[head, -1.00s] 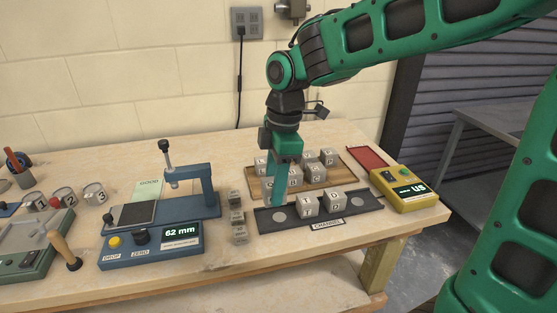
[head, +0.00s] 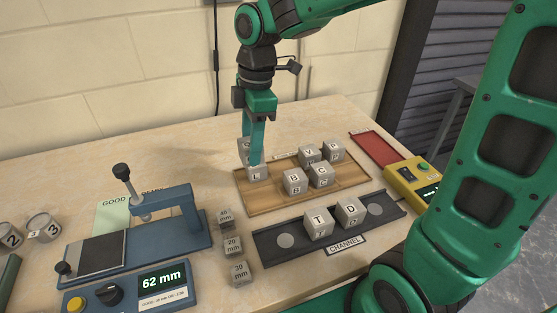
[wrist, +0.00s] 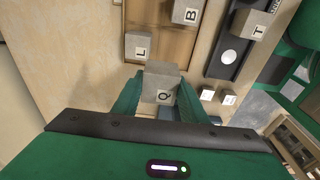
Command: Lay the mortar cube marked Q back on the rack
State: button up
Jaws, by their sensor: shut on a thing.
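The mortar cube marked Q (wrist: 162,78) is a grey block held between the fingers of my gripper (wrist: 160,97) in the wrist view. My gripper (head: 250,147) is shut on it at the left end of the wooden rack (head: 270,204) in the head view; fingers partly hide the cube there. The cube marked L (head: 257,173) stands on the rack close by, and also shows in the wrist view (wrist: 138,46). I cannot tell whether Q touches the rack.
Cubes B (head: 295,181), C (head: 321,174) and V (head: 309,153) stand on the rack among others. Cubes T (head: 319,220) and D (head: 350,211) stand on the dark channel strip (head: 270,244). Bare bench lies left of the rack.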

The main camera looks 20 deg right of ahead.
jog(key=w+d+f, duration=0.1)
jog(key=d+f, duration=0.1)
jog(key=d, duration=0.1)
jog(key=w+d+f, duration=0.2)
jog(key=d, duration=0.1)
jog(key=w+d+f, duration=0.1)
jog(key=d+f, duration=0.1)
jog(key=d, duration=0.1)
jog(key=shift+w+d+f, duration=0.25)
jog(key=shift+w+d, duration=0.15)
jog(key=shift+d+f, duration=0.1)
jog(key=shift+f, duration=2)
jog(key=o, duration=1.4)
